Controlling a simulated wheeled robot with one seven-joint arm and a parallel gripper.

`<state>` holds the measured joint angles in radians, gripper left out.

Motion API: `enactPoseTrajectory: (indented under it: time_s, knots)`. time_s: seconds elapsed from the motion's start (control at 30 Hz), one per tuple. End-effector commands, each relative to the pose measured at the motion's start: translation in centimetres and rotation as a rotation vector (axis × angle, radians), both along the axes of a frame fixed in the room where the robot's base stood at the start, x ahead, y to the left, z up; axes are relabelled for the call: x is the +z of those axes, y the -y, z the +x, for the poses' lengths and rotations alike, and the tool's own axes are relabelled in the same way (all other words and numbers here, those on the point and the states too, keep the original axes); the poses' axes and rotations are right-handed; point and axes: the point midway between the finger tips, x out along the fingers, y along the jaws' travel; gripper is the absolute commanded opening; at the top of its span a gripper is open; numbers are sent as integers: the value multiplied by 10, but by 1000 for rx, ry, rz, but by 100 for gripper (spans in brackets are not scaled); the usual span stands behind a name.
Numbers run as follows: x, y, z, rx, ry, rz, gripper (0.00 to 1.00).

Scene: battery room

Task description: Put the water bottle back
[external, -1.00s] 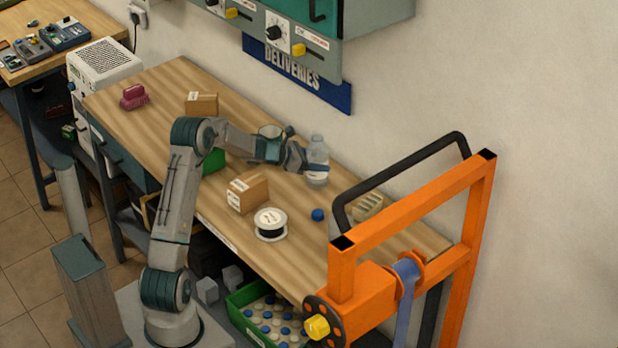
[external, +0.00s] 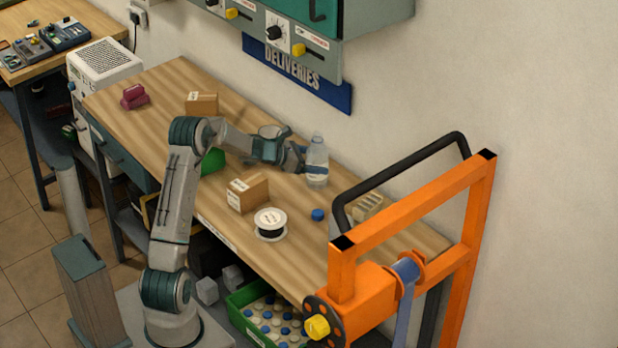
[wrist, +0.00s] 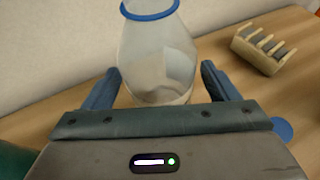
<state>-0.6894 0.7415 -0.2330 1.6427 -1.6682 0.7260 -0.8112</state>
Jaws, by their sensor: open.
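The clear water bottle (external: 317,160) stands upright on the wooden bench near the wall. It also shows in the wrist view (wrist: 157,58), with a blue ring around its neck. My gripper (external: 303,158) is at its left side in the external view, level with its body. In the wrist view my gripper (wrist: 158,88) is open, with one blue finger to each side of the bottle's lower part. The bottle's base is partly hidden behind the gripper body. Whether a finger touches the bottle I cannot tell.
A blue cap (external: 317,214), a wire spool (external: 270,224) and a cardboard box (external: 248,193) sit on the bench (external: 300,260) nearby. A beige slotted rack (external: 368,206) lies to the right. An orange frame (external: 420,220) with a black bar stands at the bench's right end.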

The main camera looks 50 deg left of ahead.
Motion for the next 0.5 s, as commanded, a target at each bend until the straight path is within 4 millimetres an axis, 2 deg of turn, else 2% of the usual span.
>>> enactPoseTrajectory:
  time_s: [0.3,0.5]
  knots:
    - [26,-26,-60,3,1,3,81]
    - [37,-36,-85,2,0,1,81]
